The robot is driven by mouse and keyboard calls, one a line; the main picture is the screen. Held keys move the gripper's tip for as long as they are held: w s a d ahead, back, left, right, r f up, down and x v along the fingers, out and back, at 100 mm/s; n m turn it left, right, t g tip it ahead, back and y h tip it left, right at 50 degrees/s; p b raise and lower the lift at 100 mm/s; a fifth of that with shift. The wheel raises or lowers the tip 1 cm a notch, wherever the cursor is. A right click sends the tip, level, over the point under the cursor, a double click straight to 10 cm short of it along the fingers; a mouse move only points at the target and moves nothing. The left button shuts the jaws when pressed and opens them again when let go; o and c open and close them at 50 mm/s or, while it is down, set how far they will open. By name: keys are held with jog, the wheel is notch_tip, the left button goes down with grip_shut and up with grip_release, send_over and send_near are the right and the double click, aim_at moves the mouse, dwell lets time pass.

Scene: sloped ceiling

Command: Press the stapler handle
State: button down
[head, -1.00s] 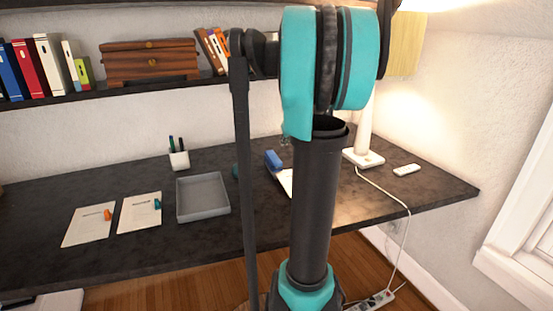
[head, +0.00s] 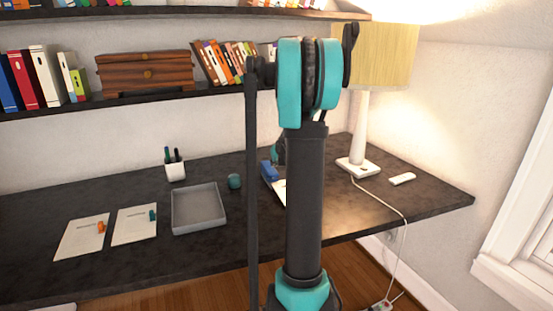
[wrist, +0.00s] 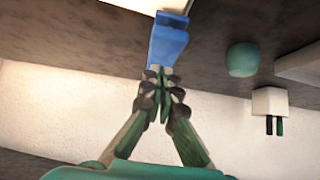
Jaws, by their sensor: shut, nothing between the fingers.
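The blue stapler (head: 267,171) lies on the dark desk left of my arm in the head view, at the edge of a white paper (head: 280,188). In the wrist view the stapler (wrist: 168,42) is at the top middle, just beyond my fingertips. My gripper (wrist: 160,88) is shut and empty, with its green fingers together. Its tips appear close to the stapler's end; I cannot tell whether they touch. In the head view, a teal and dark part of my gripper shows behind the stapler, and the rest is hidden by my arm.
A green cup (head: 234,181), grey tray (head: 198,226) and white pen holder (head: 175,171) stand left of the stapler. A lamp (head: 357,168) and white remote-like object (head: 402,179) are right. A shelf (head: 150,99) with books and a wooden box runs above the desk.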

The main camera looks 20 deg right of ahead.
jog(key=shift+f, duration=1.25)
